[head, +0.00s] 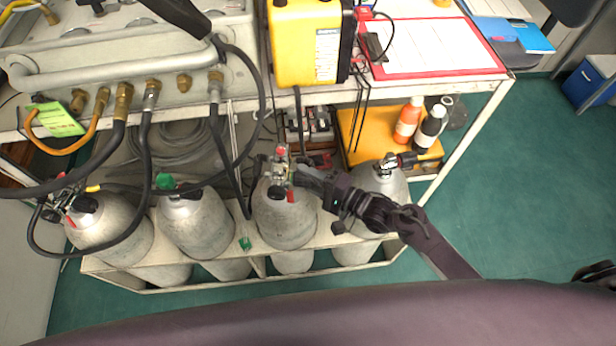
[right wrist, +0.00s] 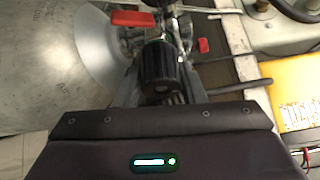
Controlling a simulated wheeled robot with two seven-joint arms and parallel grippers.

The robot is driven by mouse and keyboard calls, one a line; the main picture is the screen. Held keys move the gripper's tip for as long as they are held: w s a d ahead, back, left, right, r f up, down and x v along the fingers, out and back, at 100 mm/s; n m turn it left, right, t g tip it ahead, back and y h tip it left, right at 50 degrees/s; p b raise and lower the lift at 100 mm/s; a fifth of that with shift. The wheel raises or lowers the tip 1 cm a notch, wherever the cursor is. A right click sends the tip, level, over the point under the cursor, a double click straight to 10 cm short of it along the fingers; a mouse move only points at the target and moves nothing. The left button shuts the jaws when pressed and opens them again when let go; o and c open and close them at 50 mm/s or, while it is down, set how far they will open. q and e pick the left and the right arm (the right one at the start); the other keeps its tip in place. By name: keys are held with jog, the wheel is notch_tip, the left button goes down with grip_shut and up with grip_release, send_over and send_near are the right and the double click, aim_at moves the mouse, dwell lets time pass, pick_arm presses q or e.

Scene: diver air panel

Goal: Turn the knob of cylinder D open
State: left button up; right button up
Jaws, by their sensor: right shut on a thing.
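Grey cylinders stand in a row in a low rack below the bench. My right arm reaches in from the right to the valve of the third cylinder from the left (head: 284,218). My right gripper (head: 297,171) is at the side of this valve. In the right wrist view, my right gripper (right wrist: 160,92) is shut on a black ribbed knob (right wrist: 157,66), with one finger on each side. The valve also has a red lever (right wrist: 133,18) and a second red part (right wrist: 203,45). I cannot read a letter on any cylinder.
The fourth cylinder (head: 382,182) stands right behind my right forearm. Dark hoses loop down over the first two cylinders at left. The bench edge (head: 440,78) runs above, with bottles (head: 408,120) on a yellow case below it.

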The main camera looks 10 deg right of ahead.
jog(key=o, duration=1)
jog(key=v, duration=0.8)
jog(key=shift+a, duration=0.1)
